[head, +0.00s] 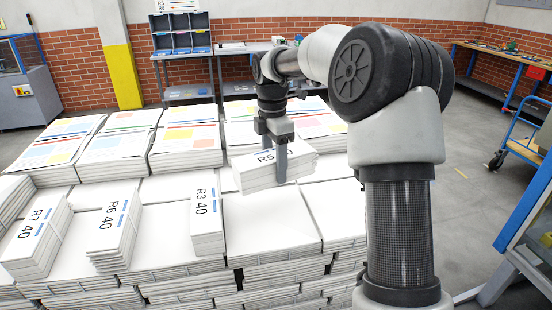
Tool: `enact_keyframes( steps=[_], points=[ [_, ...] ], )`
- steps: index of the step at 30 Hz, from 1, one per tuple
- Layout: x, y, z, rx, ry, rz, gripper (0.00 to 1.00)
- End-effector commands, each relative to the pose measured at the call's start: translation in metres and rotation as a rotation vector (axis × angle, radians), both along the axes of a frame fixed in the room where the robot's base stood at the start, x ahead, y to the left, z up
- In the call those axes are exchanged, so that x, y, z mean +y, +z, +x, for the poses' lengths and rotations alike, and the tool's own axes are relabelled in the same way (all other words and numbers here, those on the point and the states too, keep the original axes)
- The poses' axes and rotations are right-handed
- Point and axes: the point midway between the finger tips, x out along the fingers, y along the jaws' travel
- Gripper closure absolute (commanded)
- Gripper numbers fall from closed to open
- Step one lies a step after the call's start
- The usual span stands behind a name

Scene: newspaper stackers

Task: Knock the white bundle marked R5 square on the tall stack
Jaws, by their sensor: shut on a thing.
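The white bundle marked R5 40 (258,173) sits on top of the tall stack (265,222), toward its back right in the head view. It lies turned at an angle to the sheets under it. My gripper (281,170) points down over the bundle and is shut on it, with one finger showing against the front face. The other finger is hidden. I cannot tell whether the bundle is resting fully on the stack or slightly raised.
White bundles marked R3 (206,222), R6 (115,232) and R7 (38,240) lie on the stack to the left. Piles of coloured newspapers (120,140) stand behind. A shelf unit (181,33) is at the back wall, and a blue-framed cart (530,200) is at right.

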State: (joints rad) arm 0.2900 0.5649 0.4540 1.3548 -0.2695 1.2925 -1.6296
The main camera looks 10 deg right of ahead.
Motion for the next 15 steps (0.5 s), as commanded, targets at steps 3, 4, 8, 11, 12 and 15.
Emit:
enact_keyframes(
  steps=[3,4,8,11,12,15],
  points=[
    [0.001,0.0,0.009,0.003,0.278,0.007,1.0],
    [0.001,-0.001,0.011,0.004,0.35,0.008,1.0],
    [0.001,-0.006,0.019,0.006,0.654,0.014,1.0],
    [0.002,-0.01,0.025,0.007,0.867,0.018,1.0],
    [0.002,-0.012,0.027,0.007,0.944,0.021,1.0],
    [0.002,-0.015,0.031,0.006,1.106,0.023,1.0]
  ],
)
